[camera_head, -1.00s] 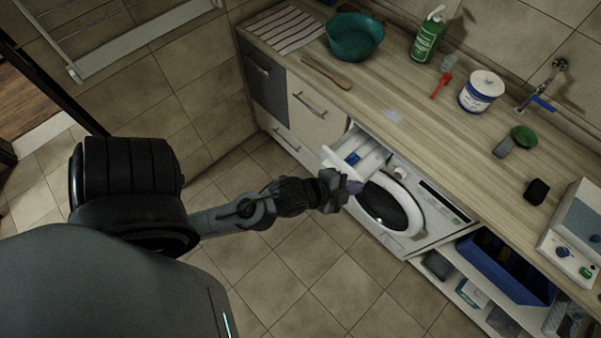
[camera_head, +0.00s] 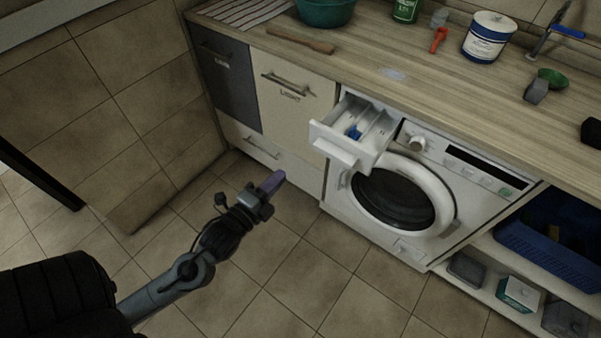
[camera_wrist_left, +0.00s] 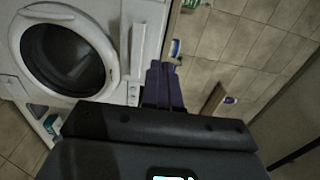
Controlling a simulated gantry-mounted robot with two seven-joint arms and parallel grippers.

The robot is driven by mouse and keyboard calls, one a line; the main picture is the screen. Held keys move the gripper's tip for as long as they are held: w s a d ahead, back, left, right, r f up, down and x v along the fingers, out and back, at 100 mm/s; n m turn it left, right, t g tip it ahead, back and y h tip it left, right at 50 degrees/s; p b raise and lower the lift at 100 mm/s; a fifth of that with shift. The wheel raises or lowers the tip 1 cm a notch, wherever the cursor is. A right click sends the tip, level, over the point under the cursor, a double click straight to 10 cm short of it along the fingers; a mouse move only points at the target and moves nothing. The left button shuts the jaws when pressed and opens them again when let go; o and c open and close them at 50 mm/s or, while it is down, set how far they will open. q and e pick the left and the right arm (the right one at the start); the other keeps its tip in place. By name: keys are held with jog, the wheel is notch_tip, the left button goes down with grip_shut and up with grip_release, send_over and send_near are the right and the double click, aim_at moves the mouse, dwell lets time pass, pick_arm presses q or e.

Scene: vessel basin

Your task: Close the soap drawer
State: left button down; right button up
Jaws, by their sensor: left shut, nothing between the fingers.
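The soap drawer (camera_head: 352,134) is pulled out of the top left of the white washing machine (camera_head: 335,185). Its white front juts forward and its open compartments show, with a blue part inside. My left gripper (camera_head: 272,183) is shut and empty, in front of the cabinets, to the left of the drawer and lower in the picture, apart from it. In the left wrist view the shut purple-grey fingers (camera_wrist_left: 164,84) point toward the cabinet front beside the machine's round door (camera_wrist_left: 66,58). My right gripper is not in view.
The wooden counter (camera_head: 370,68) runs above the machine, with a teal bowl (camera_head: 326,12), a wooden spatula (camera_head: 300,41) and a white tub (camera_head: 487,38). A dark blue basket (camera_head: 550,240) sits on the shelf at right. The tiled floor before the machine is clear.

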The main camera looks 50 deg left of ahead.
pick_arm(q)
jog(key=b, duration=0.3)
send_near(316, 148)
jog(key=w, duration=0.2)
jog(key=w+b, duration=0.1)
jog(key=w, duration=0.1)
jog(key=w+a+b, duration=0.1)
jog(key=w, duration=0.1)
jog(key=shift+w+f, duration=0.15)
jog(key=shift+w, duration=0.2)
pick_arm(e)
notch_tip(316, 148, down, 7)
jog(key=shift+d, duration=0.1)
